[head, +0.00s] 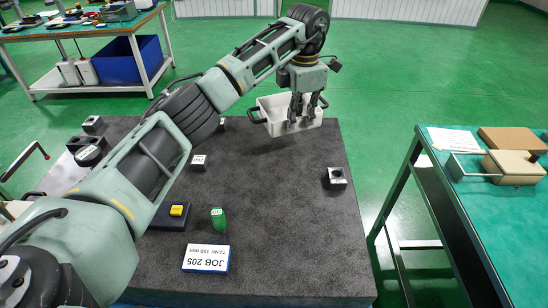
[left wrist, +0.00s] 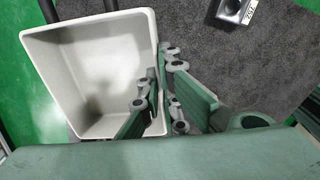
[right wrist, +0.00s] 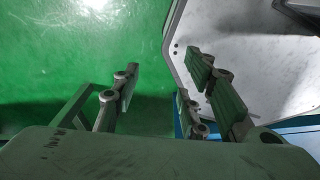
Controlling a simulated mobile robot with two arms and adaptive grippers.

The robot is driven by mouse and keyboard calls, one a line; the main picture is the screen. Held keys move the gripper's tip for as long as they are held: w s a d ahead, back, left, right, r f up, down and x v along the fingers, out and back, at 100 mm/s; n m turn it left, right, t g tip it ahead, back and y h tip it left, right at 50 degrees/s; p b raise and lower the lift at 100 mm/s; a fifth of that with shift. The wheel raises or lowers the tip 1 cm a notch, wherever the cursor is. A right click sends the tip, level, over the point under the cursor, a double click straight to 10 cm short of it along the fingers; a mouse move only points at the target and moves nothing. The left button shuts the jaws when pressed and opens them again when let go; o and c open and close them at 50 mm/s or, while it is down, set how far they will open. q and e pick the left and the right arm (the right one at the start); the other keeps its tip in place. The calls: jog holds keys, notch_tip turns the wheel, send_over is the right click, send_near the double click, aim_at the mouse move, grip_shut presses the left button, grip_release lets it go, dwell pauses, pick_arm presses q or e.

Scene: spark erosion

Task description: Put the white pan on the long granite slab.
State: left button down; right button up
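The white pan (head: 287,117), with dark handles, is at the far edge of the long dark granite slab (head: 285,210). I cannot tell whether its base touches the slab or hangs just above it; a shadow lies on the slab beside it. My left gripper (head: 304,108) reaches down to the pan's near right side. In the left wrist view, the pan (left wrist: 95,70) opens toward the camera, and my left gripper (left wrist: 160,72) has its fingers close together on either side of the wall. My right gripper (right wrist: 163,80) is open and empty in the right wrist view.
A metal block (head: 336,178) stands on the slab's right. A green item (head: 218,220), a yellow block (head: 177,210) and a job sign (head: 206,258) are near the front. A green-topped table (head: 455,195) is at right. The slab's middle is clear.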

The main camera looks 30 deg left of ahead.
pick_arm(q)
jog(key=s+f+p, duration=0.1)
jog(key=s, duration=0.2)
jog(key=s+a+f+p, duration=0.1)
jog(key=s+f, duration=0.1)
jog(key=s+f+p, duration=0.1)
jog(key=s+f, duration=0.1)
jog(key=s, duration=0.1)
jog(key=shift+s+a, duration=0.35)
jog(key=shift+a, duration=0.05)
jog(key=shift+s+f, duration=0.1)
jog(key=shift+f, duration=0.2)
notch_tip(320, 180, down, 4)
jog(key=shift+r+p, duration=0.2)
jog(key=shift+p, duration=0.75)
jog(key=shift+f, duration=0.1)
jog(key=c, duration=2)
grip_release()
pick_arm(e)
jog(key=r, duration=0.1)
jog(key=a+r, duration=0.1)
jog(key=r, duration=0.3)
jog(key=shift+w+a, duration=0.3)
jog(key=shift+a, duration=0.05)
jog(key=shift+d, duration=0.1)
